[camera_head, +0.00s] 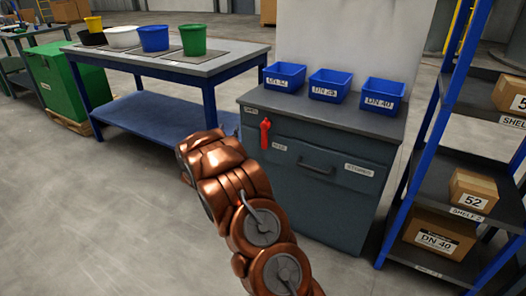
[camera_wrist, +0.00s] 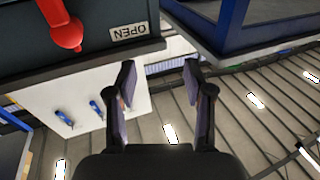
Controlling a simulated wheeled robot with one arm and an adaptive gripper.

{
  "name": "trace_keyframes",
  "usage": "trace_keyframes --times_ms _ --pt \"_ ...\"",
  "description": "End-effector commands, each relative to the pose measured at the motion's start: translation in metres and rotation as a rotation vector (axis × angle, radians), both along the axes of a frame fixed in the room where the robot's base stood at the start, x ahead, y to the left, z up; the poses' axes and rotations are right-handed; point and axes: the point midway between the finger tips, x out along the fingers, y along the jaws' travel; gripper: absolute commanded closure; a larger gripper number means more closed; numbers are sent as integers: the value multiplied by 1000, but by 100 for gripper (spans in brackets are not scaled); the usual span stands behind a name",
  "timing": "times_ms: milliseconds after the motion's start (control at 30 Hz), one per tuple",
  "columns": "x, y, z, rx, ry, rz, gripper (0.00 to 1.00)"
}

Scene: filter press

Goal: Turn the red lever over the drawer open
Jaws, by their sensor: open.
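The red lever (camera_head: 265,133) is on the upper left of the grey cabinet's front (camera_head: 335,205), hanging roughly downward beside the drawer handle (camera_head: 316,169). In the wrist view the red lever (camera_wrist: 62,28) is at the upper left, partly cut off by the top edge. My gripper (camera_wrist: 158,78) is open and empty, apart from the lever, which lies to the left of the fingers in that view. In the head view my copper arm hides the gripper.
Three blue bins (camera_head: 330,85) stand on the cabinet top. A blue-framed workbench (camera_head: 165,65) with several buckets is at the left. A blue shelf rack (camera_head: 440,140) with cardboard boxes stands close on the right. The floor at the left front is clear.

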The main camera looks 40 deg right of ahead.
Motion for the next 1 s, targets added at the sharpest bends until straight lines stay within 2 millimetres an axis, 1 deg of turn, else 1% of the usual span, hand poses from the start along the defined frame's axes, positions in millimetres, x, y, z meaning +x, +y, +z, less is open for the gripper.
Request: trace_keyframes --times_ms 33,100,233,400,500,667,767,1000 --pt "-8 -13 -30 -34 -14 -44 48" --pt "-20 -27 -50 -87 -39 -105 48" --pt "-42 -47 -78 -177 -76 -205 48" --pt "-67 -60 -101 -263 -104 -298 48" --pt "-74 -63 -107 -286 -111 -324 48" --pt "-76 -70 -105 -299 -118 -339 48" --pt "-73 -78 -101 -300 -120 -339 48" --pt "-65 -108 -90 -297 -117 -338 48"
